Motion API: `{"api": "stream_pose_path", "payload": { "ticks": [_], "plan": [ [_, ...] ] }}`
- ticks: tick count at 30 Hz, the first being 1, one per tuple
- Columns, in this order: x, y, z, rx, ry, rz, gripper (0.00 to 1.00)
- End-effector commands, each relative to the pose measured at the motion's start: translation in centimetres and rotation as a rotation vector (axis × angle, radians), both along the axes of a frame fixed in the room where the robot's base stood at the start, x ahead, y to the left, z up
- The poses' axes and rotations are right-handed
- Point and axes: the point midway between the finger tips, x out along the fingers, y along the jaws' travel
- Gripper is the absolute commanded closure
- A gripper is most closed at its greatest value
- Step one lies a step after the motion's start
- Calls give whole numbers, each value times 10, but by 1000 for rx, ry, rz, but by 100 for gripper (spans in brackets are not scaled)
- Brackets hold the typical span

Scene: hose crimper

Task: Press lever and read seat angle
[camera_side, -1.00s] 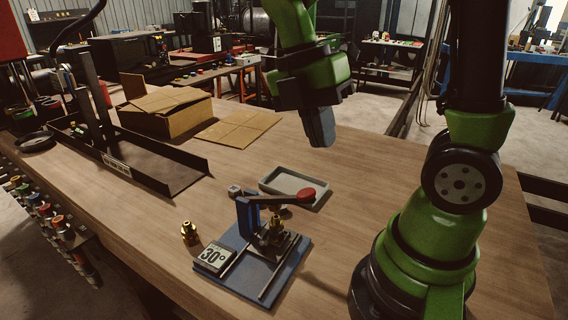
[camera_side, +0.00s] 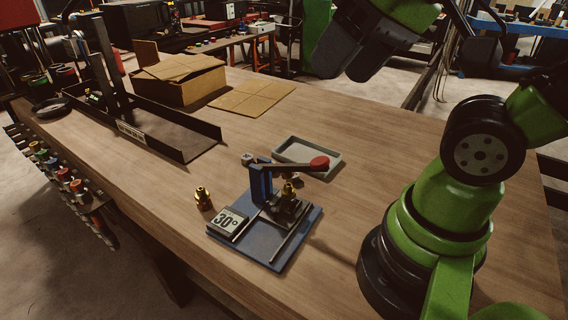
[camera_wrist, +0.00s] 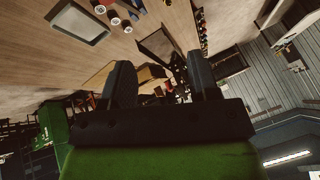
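The crimper stands on a blue base plate (camera_side: 278,252) in the side view. Its lever (camera_side: 290,166) runs roughly level from the blue post (camera_side: 260,183) to a red knob (camera_side: 319,163). A brass fitting (camera_side: 289,188) stands in the dark seat (camera_side: 286,210) under the lever. A plate on the base, the angle sign (camera_side: 227,220), reads 30°. A second brass fitting (camera_side: 203,198) stands on the bench left of the base. My gripper (camera_side: 350,58) is high above the bench, behind and apart from the lever. In the wrist view its fingers (camera_wrist: 161,82) are apart and empty.
A shallow grey tray (camera_side: 334,169) lies just behind the lever. A black rack (camera_side: 185,150) and a cardboard box (camera_side: 185,90) stand at the back left. The bench right of the crimper is clear up to my base.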

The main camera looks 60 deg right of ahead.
Motion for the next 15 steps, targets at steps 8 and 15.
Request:
{"api": "stream_pose_path", "payload": {
  "ticks": [8,15],
  "plan": [
    [43,-15,-20,-139,409,187,40],
    [75,-30,-53,-195,731,332,40]
  ]
}}
